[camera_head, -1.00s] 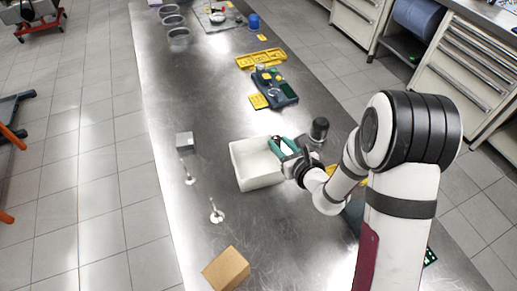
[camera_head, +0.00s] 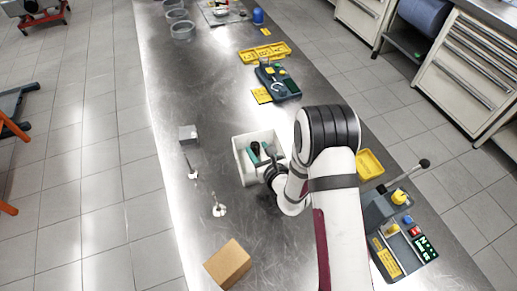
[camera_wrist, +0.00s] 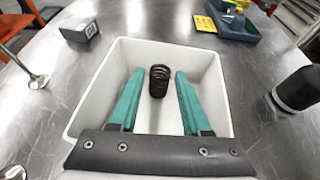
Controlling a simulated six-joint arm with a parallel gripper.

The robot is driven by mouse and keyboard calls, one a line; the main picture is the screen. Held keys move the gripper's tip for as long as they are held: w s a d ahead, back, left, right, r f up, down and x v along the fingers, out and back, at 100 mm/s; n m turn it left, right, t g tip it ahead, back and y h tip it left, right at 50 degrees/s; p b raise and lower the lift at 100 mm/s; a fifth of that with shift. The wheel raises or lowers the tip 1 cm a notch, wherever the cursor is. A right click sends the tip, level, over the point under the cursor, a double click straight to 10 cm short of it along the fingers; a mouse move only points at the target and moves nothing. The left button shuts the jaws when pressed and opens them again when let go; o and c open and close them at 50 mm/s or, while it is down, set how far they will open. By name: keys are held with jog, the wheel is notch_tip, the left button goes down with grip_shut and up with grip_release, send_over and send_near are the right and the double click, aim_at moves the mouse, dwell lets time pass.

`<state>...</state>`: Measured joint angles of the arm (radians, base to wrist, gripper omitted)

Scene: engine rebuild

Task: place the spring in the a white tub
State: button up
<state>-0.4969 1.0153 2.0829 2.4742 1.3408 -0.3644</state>
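The white tub (camera_head: 240,163) stands on the metal bench; its walls and floor also show in the wrist view (camera_wrist: 85,108). The dark coil spring (camera_wrist: 159,82) is upright inside the tub's outline, between my fingers. A dark shape that looks like the spring (camera_head: 255,148) also shows within the tub in the head view. My gripper (camera_wrist: 160,76) has two green fingers spread apart over the tub, with a gap on each side of the spring. I cannot tell for sure whether the spring rests on the tub floor. My arm covers the tub's right side in the head view.
A black cylinder (camera_wrist: 298,90) stands right of the tub. A grey block (camera_head: 187,133) and small metal parts (camera_head: 219,209) lie to the left, a cardboard box (camera_head: 228,263) in front. A grey fixture (camera_head: 283,86) is behind, a yellow tray (camera_head: 370,165) at right.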

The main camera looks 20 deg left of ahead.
jog(key=shift+o, duration=1)
